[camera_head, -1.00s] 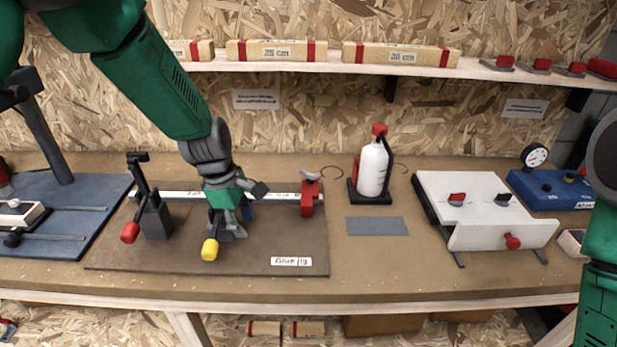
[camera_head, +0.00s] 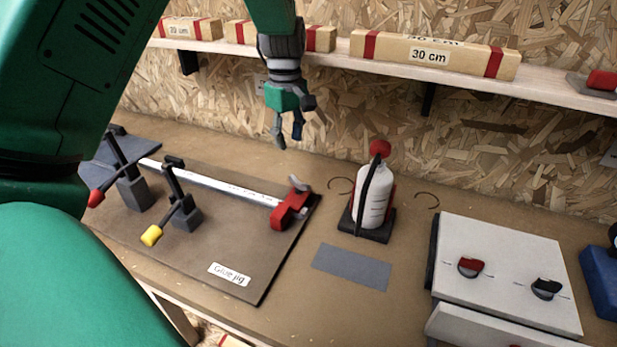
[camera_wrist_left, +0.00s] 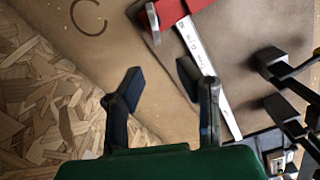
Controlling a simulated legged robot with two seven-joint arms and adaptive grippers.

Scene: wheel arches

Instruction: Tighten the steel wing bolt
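The steel wing bolt (camera_head: 303,184) shows as a small grey wing on the red clamp head (camera_head: 287,209) at the right end of the silver bar (camera_head: 225,187) on the glue jig. In the left wrist view, a silver wing-like part (camera_wrist_left: 153,20) sits beside the red head (camera_wrist_left: 178,10) at the top. My left gripper (camera_head: 288,135) hangs above and behind the clamp head, apart from it. In the left wrist view, its fingers (camera_wrist_left: 160,78) are spread with nothing between them. My right gripper is out of view.
Two upright toggle clamps, with a red handle (camera_head: 96,198) and a yellow handle (camera_head: 151,236), stand on the jig board (camera_head: 240,260). A glue bottle (camera_head: 372,198) stands to the right. The shelf (camera_head: 480,92) with wooden blocks runs behind my left gripper.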

